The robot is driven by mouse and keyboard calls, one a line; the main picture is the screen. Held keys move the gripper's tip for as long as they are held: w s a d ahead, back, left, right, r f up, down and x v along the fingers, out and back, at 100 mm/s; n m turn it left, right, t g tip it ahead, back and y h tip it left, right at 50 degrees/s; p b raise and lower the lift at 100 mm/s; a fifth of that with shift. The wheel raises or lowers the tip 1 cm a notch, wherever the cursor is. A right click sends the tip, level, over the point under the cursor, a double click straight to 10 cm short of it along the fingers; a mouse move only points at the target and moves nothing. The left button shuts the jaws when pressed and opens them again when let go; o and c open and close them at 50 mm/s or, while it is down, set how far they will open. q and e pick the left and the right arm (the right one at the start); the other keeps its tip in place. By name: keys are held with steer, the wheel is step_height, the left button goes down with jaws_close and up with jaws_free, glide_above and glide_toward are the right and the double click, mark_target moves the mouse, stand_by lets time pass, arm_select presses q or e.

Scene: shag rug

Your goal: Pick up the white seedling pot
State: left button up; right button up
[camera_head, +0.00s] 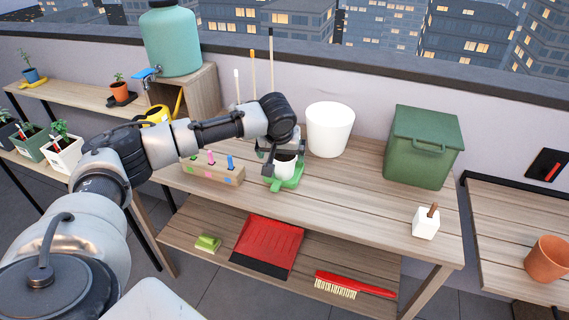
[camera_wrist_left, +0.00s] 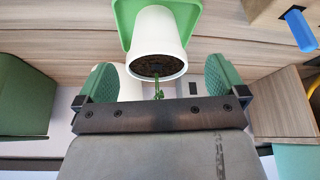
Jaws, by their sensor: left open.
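The white seedling pot (camera_head: 285,166) stands on a green tray (camera_head: 289,183) on the wooden bench. In the left wrist view, which looks upside down, the white pot (camera_wrist_left: 158,38) shows dark soil and a small green seedling (camera_wrist_left: 158,90), with the green tray (camera_wrist_left: 124,14) under it. My left gripper (camera_head: 279,150) is at the pot, partly hiding it in the head view. Its green-padded fingers (camera_wrist_left: 159,82) are open, one on each side of the pot's rim, with visible gaps. My right gripper is not in view.
A wooden block with coloured markers (camera_head: 213,170) stands close on the left. A large white pot (camera_head: 329,129) stands behind on the right, and a green bin (camera_head: 422,147) farther right. A small white holder (camera_head: 426,222) is near the front edge. The bench's middle right is clear.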

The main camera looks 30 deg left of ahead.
mark_target(285, 159)
arm_select(q)
steer(key=shift+w+x, duration=0.15)
steer(key=shift+x, duration=1.25)
steer(key=shift+w+x, duration=0.15)
steer(key=shift+x, duration=1.2)
steer(key=shift+d+r, duration=0.1)
steer(key=shift+r, duration=0.05)
steer(key=c, duration=1)
steer(key=shift+r, duration=0.1)
